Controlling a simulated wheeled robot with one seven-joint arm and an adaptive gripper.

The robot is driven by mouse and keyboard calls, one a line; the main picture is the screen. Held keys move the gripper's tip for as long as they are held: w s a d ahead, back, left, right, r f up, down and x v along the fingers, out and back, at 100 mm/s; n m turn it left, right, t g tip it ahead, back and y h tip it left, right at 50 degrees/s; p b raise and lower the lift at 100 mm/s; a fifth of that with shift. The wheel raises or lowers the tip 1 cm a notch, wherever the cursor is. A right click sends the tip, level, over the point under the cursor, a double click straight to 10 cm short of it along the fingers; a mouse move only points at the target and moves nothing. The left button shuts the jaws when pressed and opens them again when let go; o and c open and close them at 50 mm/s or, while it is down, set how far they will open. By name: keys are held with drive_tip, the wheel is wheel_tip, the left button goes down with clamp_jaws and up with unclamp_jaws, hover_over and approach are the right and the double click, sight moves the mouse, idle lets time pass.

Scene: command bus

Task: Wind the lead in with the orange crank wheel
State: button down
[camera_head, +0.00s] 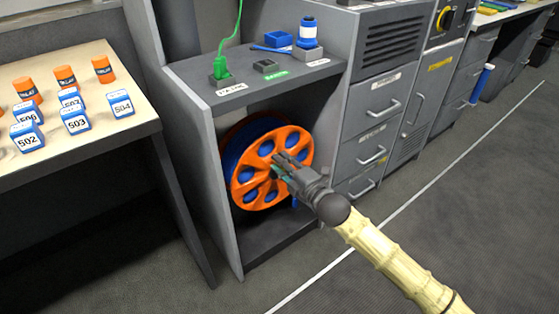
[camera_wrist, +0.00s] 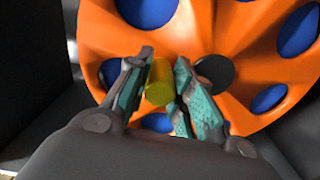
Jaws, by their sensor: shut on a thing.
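The orange crank wheel (camera_head: 243,182) stands upright in the open bay of a grey cabinet, with a blue drum (camera_head: 232,150) behind it. Blue shows through the wheel's round holes. In the wrist view the orange wheel (camera_wrist: 225,35) fills the upper part. A yellow handle (camera_wrist: 160,80) sticks out from its face, left of a dark hub hole. My gripper (camera_head: 276,161) is at the wheel's face; in the wrist view its teal-padded fingers (camera_wrist: 160,95) are shut on the handle from both sides. A small blue piece, perhaps the lead, shows at the wheel's lower right (camera_head: 295,202).
The cabinet top (camera_head: 290,74) holds a green plug (camera_head: 221,69) with a green cable rising from it, and a blue connector (camera_head: 308,33). The bay's side walls flank the wheel. A table (camera_head: 90,115) with numbered blue blocks (camera_head: 75,121) stands left; grey drawers (camera_head: 378,108) stand right.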

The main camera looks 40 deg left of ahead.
idle(0.4)
drive_tip(key=c, duration=1.2)
unclamp_jaws()
drive_tip(key=v, duration=1.2)
